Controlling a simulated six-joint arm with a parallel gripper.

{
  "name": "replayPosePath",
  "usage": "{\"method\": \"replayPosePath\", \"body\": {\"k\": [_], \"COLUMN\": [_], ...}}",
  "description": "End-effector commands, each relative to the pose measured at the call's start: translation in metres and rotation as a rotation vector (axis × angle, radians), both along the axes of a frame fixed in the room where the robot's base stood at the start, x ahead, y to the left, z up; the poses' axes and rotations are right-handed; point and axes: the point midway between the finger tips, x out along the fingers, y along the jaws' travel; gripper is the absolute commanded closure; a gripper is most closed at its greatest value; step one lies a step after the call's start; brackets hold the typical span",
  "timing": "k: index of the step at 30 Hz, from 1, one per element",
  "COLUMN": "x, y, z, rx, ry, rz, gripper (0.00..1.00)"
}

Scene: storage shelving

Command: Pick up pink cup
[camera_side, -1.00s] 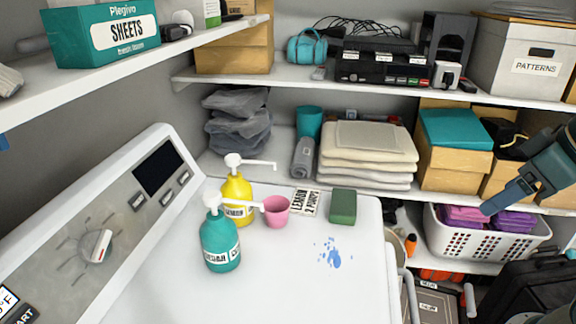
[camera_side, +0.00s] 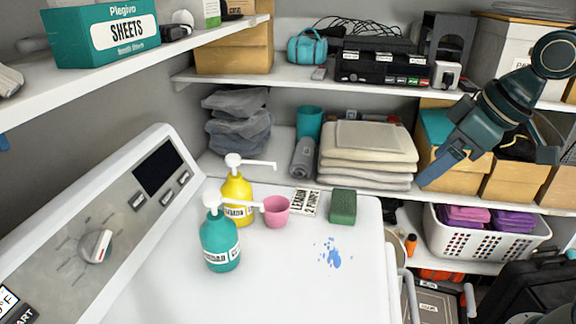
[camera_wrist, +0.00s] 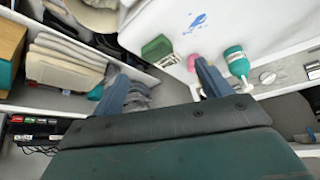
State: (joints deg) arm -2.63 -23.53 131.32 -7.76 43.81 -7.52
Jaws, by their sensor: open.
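The pink cup (camera_side: 276,211) stands upright on the white machine top, under the nozzle of the teal pump bottle (camera_side: 220,240) and beside the yellow pump bottle (camera_side: 237,196). In the wrist view the pink cup (camera_wrist: 194,62) is partly hidden behind a finger, next to the teal bottle (camera_wrist: 236,62). My gripper (camera_side: 425,181) is up at the right in the side view, in front of the shelf boxes, well apart from the cup. In the wrist view my gripper (camera_wrist: 158,85) shows its two fingers spread wide with nothing between them.
A green sponge (camera_side: 343,206) lies right of the cup, near a white label card (camera_side: 306,202) and a blue spill (camera_side: 329,253). The shelf edge (camera_side: 370,201) runs behind with folded towels. The front of the machine top is clear.

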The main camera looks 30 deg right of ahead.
Motion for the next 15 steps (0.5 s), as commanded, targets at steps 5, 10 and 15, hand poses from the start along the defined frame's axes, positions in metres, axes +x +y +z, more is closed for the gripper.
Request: {"method": "replayPosePath", "body": {"k": [5,10,15], "x": [0.043,0.081,0.118], "y": [0.020,0.042,0.065], "z": [-0.003,-0.011,-0.025], "rx": [0.002,0.009,0.022], "ry": [-0.002,-0.011,-0.021], "rz": [0.112,0.218,0.320], "gripper": [0.23,0.23,0.23]}}
